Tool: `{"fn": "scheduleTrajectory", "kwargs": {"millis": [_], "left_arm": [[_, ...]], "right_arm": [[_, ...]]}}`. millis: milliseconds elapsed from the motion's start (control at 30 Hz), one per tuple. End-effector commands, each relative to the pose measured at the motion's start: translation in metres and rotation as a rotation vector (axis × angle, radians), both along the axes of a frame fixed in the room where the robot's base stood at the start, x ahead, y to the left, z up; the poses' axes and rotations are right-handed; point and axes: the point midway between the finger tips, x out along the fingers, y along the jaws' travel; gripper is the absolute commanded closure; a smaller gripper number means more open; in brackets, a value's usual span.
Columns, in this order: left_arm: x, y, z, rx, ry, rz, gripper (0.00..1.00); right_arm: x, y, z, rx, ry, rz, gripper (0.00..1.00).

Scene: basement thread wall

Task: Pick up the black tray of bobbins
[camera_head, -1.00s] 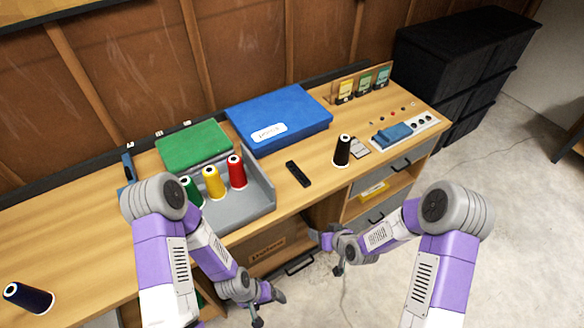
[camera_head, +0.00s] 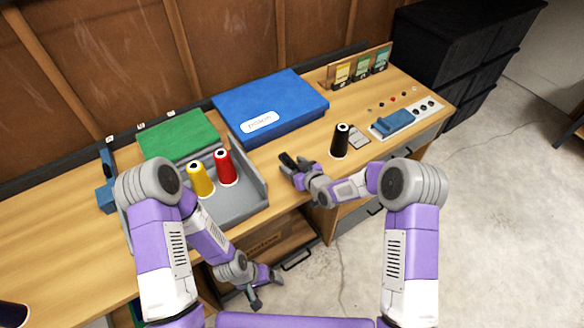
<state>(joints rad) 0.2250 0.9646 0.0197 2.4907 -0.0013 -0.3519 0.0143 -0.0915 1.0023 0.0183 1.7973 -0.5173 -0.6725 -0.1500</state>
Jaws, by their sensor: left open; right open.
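The small black tray (camera_head: 286,160) lies on the wooden bench between the grey thread bin and the black spool. Only part of it shows, as my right gripper covers the rest. No separate bobbins can be made out on it. My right gripper (camera_head: 296,167) is open at the tray, with its fingers close over it; whether they touch it cannot be told. My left gripper (camera_head: 264,289) is open and empty, low in front of the bench, away from the tray.
The grey bin (camera_head: 243,207) holds yellow (camera_head: 201,181) and red (camera_head: 226,168) spools. A blue box (camera_head: 270,105) and green box (camera_head: 178,136) lie behind. The black spool (camera_head: 340,141) stands right of my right gripper. A dark spool (camera_head: 12,315) is at lower left.

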Motion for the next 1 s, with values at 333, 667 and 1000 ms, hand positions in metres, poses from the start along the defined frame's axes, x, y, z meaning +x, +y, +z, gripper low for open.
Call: {"fn": "scheduleTrajectory", "kwargs": {"millis": [333,667,1000], "left_arm": [[0.000,0.000,0.000,0.000,0.000,0.000,0.15],[0.000,0.000,0.000,0.000,0.000,0.000,0.15],[0.000,0.000,0.007,0.000,0.000,0.000,0.15]], "right_arm": [[0.000,0.000,0.000,0.000,0.000,0.000,0.63],[0.000,0.000,0.000,0.000,0.000,0.000,0.93],[0.000,0.000,0.028,0.001,-0.003,0.000,0.93]]}}
